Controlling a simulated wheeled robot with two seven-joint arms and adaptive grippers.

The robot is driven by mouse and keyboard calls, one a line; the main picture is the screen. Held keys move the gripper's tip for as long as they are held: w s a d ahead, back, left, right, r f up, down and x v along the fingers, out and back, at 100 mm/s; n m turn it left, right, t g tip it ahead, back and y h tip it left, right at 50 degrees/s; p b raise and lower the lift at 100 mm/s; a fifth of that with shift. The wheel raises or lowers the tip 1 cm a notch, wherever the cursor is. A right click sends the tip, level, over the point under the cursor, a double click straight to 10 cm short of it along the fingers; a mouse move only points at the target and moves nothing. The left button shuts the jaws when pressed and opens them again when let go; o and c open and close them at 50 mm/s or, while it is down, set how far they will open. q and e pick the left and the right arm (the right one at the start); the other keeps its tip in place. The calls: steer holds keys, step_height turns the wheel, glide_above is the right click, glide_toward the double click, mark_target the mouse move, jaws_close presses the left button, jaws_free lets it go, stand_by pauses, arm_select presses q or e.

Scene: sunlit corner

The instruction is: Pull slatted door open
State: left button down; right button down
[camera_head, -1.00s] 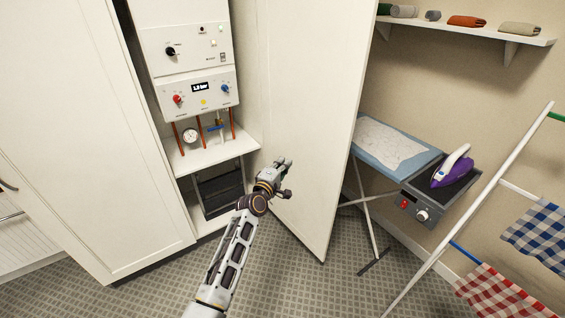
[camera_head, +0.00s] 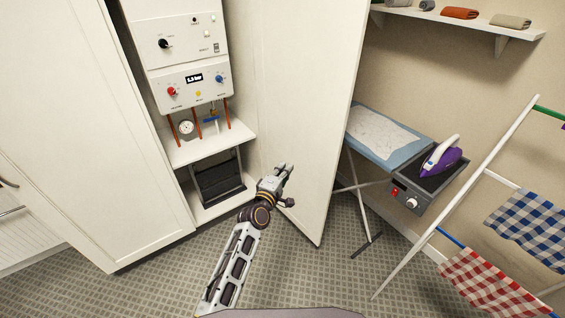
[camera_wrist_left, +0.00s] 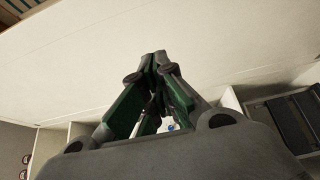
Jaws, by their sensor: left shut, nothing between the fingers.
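The cupboard stands with two white doors swung out, a left door (camera_head: 100,130) and a right door (camera_head: 300,100). The faces I see look plain, so I cannot tell which one is slatted. My left gripper (camera_head: 285,170) is shut and empty in front of the inner face of the right door, inward of its free edge. In the left wrist view the closed fingers (camera_wrist_left: 155,62) point at a broad white panel (camera_wrist_left: 230,40); whether they touch it is unclear. My right gripper is not in view.
A white boiler unit (camera_head: 190,60) with knobs and pipes sits inside the cupboard above a shelf (camera_head: 215,146). Right of the right door stand an ironing board (camera_head: 400,150) with an iron (camera_head: 440,158) and a drying rack (camera_head: 455,200) with cloths. Tiled floor (camera_head: 290,270) is clear in front.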

arm_select(q)
steer(key=shift+s+d, duration=0.25)
steer(key=shift+s, duration=0.45)
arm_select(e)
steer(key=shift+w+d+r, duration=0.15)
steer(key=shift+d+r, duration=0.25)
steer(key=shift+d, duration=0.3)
